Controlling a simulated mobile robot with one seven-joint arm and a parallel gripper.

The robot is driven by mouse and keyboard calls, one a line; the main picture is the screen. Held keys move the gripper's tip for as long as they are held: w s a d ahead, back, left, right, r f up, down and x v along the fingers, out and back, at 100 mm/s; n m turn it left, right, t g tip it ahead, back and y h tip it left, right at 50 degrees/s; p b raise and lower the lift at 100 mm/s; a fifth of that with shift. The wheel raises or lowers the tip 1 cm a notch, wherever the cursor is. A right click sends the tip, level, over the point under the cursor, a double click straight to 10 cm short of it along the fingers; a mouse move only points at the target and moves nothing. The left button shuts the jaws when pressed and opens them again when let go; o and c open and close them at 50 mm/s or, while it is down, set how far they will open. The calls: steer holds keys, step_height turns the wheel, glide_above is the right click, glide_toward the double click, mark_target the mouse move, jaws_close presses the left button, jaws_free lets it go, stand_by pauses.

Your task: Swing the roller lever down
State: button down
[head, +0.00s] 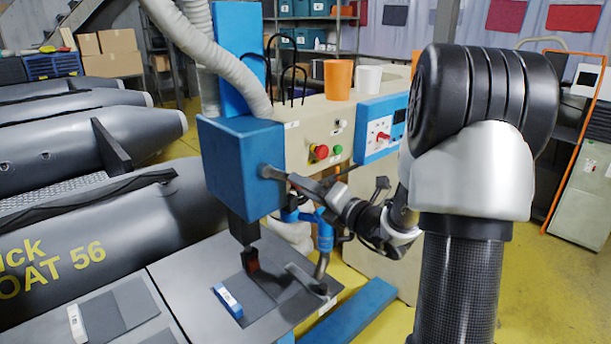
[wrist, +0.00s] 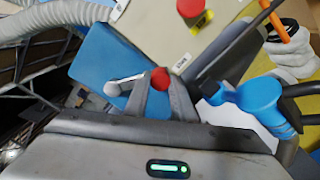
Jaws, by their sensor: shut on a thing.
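The roller lever shows in the wrist view as a pale grey rod (wrist: 127,79) on a round hub beside the blue machine head (wrist: 105,65). Its red knob (wrist: 160,78) lies between my fingers. In the head view, the hub (head: 268,172) sits on the right face of the blue machine head (head: 235,165), and my gripper (head: 300,184) reaches it from the right. My gripper (wrist: 163,88) is shut on the lever at its knob. The fingers hide part of the knob. A dark column with a reddish end (head: 251,260) hangs below the head, close to the worktable.
A grey worktable (head: 205,270) below holds dark sheets and a blue-and-white item (head: 228,300). A control box with a red button (head: 321,152) and an orange cup (head: 338,78) stand behind my gripper. Grey inflatable boats (head: 80,230) fill the left. Yellow floor shows at right.

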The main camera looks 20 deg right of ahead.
steer(key=shift+s+a+f+m, duration=0.1)
steer(key=shift+a+f+m, duration=0.05)
steer(key=shift+f+m, duration=0.15)
stand_by(0.4)
steer(key=c, duration=1.5)
jaws_free()
steer(key=b+v, duration=0.1)
steer(key=v, duration=1.6)
steer(key=shift+s, duration=0.2)
